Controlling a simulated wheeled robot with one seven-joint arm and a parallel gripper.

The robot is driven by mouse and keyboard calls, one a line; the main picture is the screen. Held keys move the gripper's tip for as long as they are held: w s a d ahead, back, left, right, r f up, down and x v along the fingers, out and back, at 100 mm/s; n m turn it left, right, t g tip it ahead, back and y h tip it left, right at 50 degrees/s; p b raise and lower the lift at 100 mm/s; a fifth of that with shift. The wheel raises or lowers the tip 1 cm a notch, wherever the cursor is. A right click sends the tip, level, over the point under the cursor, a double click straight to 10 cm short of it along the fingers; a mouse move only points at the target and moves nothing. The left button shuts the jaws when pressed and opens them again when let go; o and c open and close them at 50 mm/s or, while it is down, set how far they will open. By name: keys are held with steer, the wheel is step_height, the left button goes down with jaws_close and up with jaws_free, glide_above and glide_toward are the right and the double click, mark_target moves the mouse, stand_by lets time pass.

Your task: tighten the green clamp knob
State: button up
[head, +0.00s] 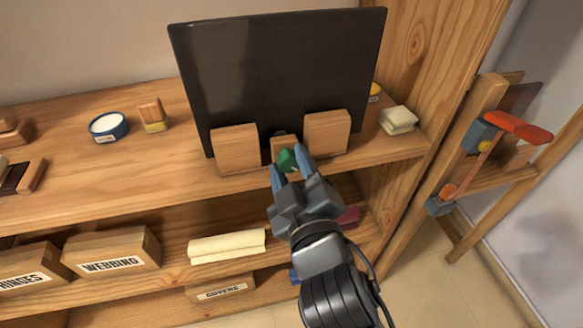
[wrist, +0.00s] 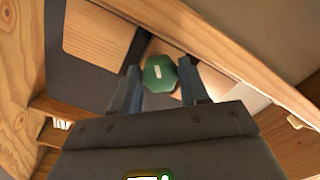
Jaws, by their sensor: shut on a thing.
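The green clamp knob (head: 287,160) is at the front of a small wooden block, between two larger wooden blocks that stand before a dark panel (head: 280,70). In the wrist view the knob (wrist: 159,74) shows its faceted face with a pale mark, lying between my fingertips. My gripper (head: 289,167) reaches up from below right, its blue-grey fingers on either side of the knob. It is shut on the knob; the wrist view also shows my gripper (wrist: 160,82). The fingers and the knob hide part of the small block behind.
The left block (head: 236,150) and right block (head: 327,133) stand close beside the knob. The shelf edge runs just below. A blue tin (head: 108,127) and cream blocks (head: 398,120) sit on the shelf. A lower shelf holds boxes (head: 112,249) and folded cloth (head: 227,246).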

steer(key=shift+f, duration=0.15)
steer(key=o, duration=1)
steer(key=shift+o, duration=0.2)
steer(key=v, duration=0.8)
steer(key=shift+w, duration=0.1)
steer(key=s+d+f+m+g+h+p, duration=0.15)
steer(key=s+d+f+m, duration=0.3)
steer(key=s+d, duration=0.7)
steer(key=s+d+r+m+h+p, duration=0.1)
steer(key=s+d+r+m, duration=0.1)
steer(key=s, duration=0.6)
steer(key=s+d+r+m+g+h+p, duration=0.1)
steer(key=s+d+r+m+h, duration=0.1)
steer(key=s+d, duration=0.5)
steer(key=shift+s+r+m, duration=0.45)
steer(key=shift+s+m, duration=0.75)
steer(key=shift+m, duration=0.05)
